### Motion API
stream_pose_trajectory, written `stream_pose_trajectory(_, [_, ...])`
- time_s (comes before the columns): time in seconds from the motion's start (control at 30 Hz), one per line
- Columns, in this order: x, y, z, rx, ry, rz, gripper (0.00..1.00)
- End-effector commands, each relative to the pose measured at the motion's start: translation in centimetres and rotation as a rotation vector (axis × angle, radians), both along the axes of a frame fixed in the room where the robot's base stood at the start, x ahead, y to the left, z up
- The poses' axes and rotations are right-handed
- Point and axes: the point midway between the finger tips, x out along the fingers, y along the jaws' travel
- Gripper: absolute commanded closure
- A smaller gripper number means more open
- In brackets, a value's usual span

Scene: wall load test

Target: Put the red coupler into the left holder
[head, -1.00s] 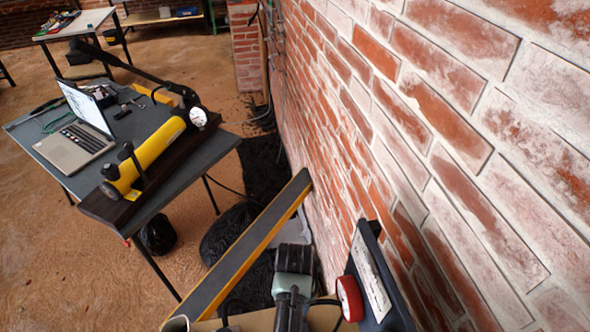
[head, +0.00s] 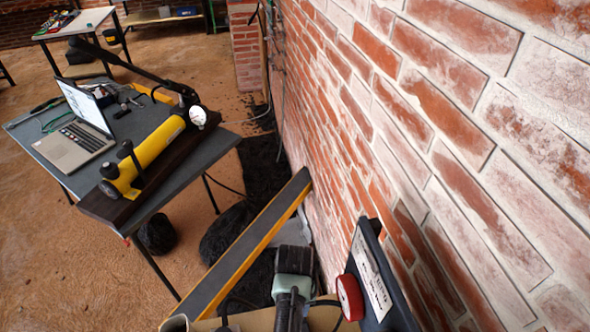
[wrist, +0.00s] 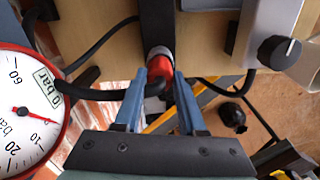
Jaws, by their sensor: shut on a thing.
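The red coupler (wrist: 159,65) shows in the wrist view, with a silvery end and a black hose curving away to the left. My gripper (wrist: 161,78) has two blue fingers and is shut on the coupler. The coupler's silvery end lies at the lower end of a dark upright strip (wrist: 157,25) on a wooden board. I cannot tell whether it touches the strip or is apart from it. The left holder cannot be made out for certain in either view. In the head view the coupler cannot be told apart.
A pressure gauge (wrist: 28,110) fills the wrist view's left side. A grey box with a black knob (wrist: 279,52) is at right. In the head view, a brick wall (head: 440,120) runs along the right. A table (head: 190,165) with a yellow pump (head: 150,157) and laptop stands left.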

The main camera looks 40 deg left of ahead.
Motion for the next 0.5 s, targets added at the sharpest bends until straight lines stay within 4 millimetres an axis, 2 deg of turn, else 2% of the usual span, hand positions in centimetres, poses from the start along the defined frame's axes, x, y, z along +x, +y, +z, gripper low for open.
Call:
stream_pose_trajectory(0.13, [0.01, 0.01, -0.09, 0.000, 0.000, 0.000, 1.00])
stream_pose_trajectory(0.17, [0.01, 0.01, -0.09, 0.000, 0.000, 0.000, 0.58])
stream_pose_trajectory(0.33, [0.00, 0.00, -0.09, 0.000, 0.000, 0.000, 0.28])
stream_pose_trajectory(0.37, [0.00, 0.00, -0.09, 0.000, 0.000, 0.000, 0.25])
stream_pose_trajectory(0.5, [-0.01, 0.00, -0.10, 0.000, 0.000, 0.000, 0.25])
